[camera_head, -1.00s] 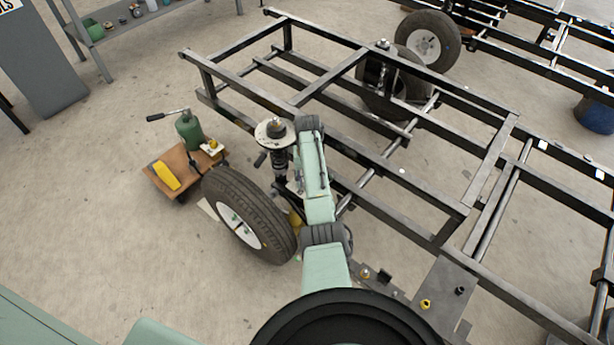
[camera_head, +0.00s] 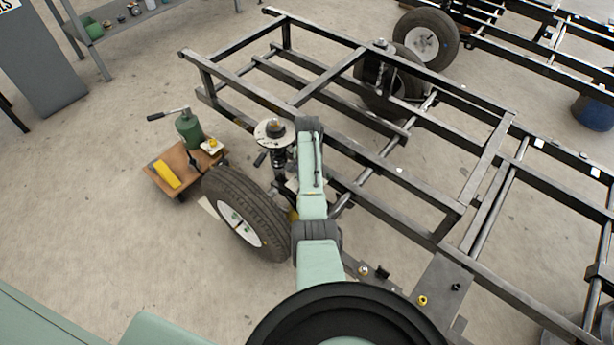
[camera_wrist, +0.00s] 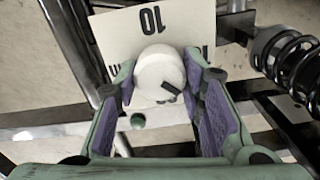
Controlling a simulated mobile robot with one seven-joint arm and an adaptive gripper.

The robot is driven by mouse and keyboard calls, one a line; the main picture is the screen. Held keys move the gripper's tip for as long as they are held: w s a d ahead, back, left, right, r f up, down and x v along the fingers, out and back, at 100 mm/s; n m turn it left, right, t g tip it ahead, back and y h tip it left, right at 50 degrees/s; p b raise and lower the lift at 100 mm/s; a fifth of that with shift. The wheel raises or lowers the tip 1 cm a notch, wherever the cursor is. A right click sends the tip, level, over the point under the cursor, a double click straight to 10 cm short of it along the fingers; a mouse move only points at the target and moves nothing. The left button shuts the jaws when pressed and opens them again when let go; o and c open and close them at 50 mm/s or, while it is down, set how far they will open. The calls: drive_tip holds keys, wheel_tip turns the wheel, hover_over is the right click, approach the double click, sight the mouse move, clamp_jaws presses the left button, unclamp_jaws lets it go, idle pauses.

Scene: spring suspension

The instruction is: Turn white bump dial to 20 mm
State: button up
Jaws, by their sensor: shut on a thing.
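The white bump dial (camera_wrist: 158,70) is a round white knob in the middle of the wrist view. A short dark mark shows on its lower right side. A pale scale plate (camera_wrist: 119,33) lies behind it, with a large "10" above the knob and other print partly hidden at both sides. My gripper (camera_wrist: 160,76) has its purple-padded fingers on either side of the knob and is shut on it. In the head view, my arm hides the dial and the gripper; I cannot read the dial's setting there.
A coil spring (camera_wrist: 295,62) stands to the right of the plate in the wrist view. The dark steel frame (camera_head: 365,150) runs close behind my arm. A tyre (camera_head: 247,213) stands just left of it. A trolley board (camera_head: 176,186) with a green jack is farther left.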

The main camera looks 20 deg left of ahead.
drive_tip(key=m, duration=0.4)
drive_tip(key=shift+m, duration=0.3)
drive_tip(key=shift+s+d+m+p, duration=0.1)
drive_tip(key=shift+m+p, duration=0.2)
drive_tip(key=shift+m, duration=2)
drive_tip(key=o, duration=1.1)
drive_tip(key=shift+o, duration=0.2)
wheel_tip(320, 180, up, 12)
